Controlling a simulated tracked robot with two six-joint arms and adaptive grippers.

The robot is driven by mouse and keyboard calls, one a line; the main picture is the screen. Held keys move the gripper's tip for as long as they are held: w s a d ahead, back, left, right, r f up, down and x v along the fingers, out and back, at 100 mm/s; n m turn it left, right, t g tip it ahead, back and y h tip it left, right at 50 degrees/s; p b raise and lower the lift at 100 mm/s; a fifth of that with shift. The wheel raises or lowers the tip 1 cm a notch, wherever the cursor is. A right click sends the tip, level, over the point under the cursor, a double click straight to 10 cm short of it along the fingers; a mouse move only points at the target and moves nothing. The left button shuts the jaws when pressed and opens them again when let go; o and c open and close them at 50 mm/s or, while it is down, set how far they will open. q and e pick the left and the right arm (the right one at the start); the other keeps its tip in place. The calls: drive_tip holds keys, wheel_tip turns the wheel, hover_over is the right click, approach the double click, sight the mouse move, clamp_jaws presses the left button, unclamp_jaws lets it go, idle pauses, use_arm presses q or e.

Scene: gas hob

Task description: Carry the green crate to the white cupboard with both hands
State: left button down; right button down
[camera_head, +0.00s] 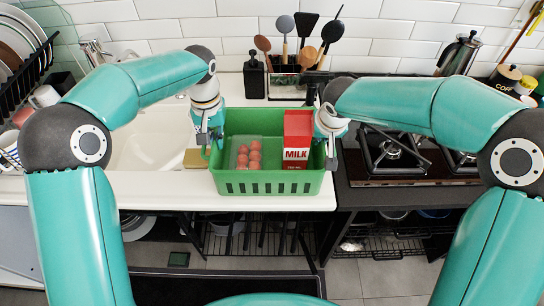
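The green crate (268,188) is upright at the white counter's front edge, in the middle of the head view. It holds a red and white milk carton (297,140) on the right and a clear pack of red round items (249,160) on the left. My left gripper (206,148) is at the crate's left rim. My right gripper (331,155) is at its right rim. The fingers are small and partly hidden, so I cannot tell whether they are closed on the rim. I cannot make out a white cupboard in this view.
A white sink (150,148) lies left of the crate, and a black gas hob (400,155) lies right of it. A utensil holder (287,84) and a dark bottle (254,75) stand behind. A dish rack (28,80) is at far left. Open shelves are below.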

use_arm(q)
drive_tip(key=shift+w+r, duration=0.1)
drive_tip(key=shift+r, duration=0.1)
use_arm(e)
drive_tip(key=shift+r, duration=0.25)
